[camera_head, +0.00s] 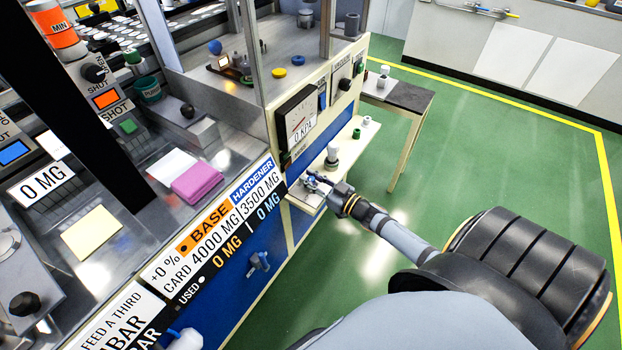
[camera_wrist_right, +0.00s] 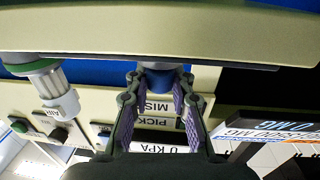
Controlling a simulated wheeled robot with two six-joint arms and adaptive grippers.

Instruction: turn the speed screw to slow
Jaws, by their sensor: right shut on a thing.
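My right gripper (camera_head: 318,184) reaches the front edge of the cream shelf on the cabinet's side, below the pressure gauge. My left gripper is not in view.
A gauge panel (camera_head: 299,122) reading 0 KPA is above the shelf. A grey and white fitting (camera_head: 332,157) and green-capped parts (camera_head: 357,133) stand on the shelf. Green floor (camera_head: 480,150) is clear to the right.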

